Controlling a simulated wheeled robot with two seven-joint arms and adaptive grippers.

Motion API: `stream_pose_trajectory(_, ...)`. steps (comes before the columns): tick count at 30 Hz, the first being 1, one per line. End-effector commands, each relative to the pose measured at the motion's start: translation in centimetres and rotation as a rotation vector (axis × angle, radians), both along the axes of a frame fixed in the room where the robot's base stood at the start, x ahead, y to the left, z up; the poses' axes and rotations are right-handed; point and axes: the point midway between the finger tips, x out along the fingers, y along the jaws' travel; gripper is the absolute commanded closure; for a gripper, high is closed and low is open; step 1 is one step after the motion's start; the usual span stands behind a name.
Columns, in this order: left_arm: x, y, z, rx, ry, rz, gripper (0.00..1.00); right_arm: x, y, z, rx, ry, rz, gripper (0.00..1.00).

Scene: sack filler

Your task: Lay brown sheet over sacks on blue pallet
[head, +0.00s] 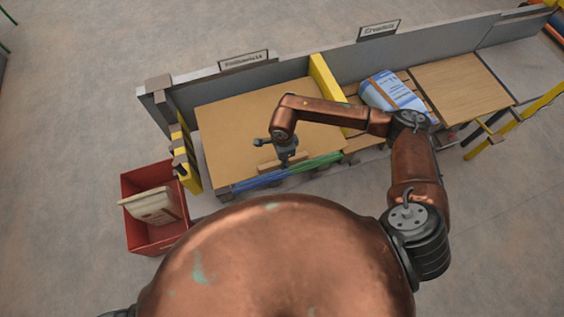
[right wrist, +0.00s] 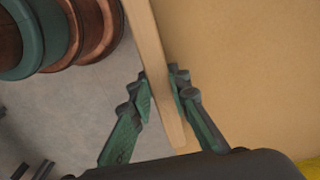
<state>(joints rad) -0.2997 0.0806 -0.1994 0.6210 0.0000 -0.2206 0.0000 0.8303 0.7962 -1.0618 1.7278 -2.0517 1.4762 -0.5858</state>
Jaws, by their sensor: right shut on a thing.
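A flat brown sheet (head: 235,125) lies in the left bay in the head view. A wooden strip (head: 268,166) runs along its front edge. Below that edge show a blue pallet front (head: 258,181) and a green part (head: 318,162). No sacks show under the sheet; whether any are beneath is hidden. My right gripper (head: 287,157) is at the strip, its fingers closed on it. In the right wrist view the gripper (right wrist: 170,95) has the strip (right wrist: 155,55) between its fingers, with the sheet (right wrist: 250,75) to the right. My left gripper is out of view.
A yellow divider (head: 326,82) separates the left bay from one with a blue-and-white sack (head: 393,92). Another brown board (head: 460,85) lies farther right. A grey wall (head: 400,55) runs behind. A red bin (head: 150,235) holding a pale sack (head: 152,206) stands at left.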

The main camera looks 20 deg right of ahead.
Motion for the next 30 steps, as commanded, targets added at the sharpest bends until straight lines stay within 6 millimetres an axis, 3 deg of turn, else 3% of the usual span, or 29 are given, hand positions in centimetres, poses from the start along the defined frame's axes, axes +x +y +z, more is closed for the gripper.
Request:
stream_pose_trajectory(8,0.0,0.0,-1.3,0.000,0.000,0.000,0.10,0.7,0.1,-1.5,0.001,-0.002,0.001,1.00)
stream_pose_trajectory(30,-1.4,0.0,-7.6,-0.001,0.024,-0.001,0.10,5.0,0.3,-8.7,0.000,-0.002,0.003,1.00)
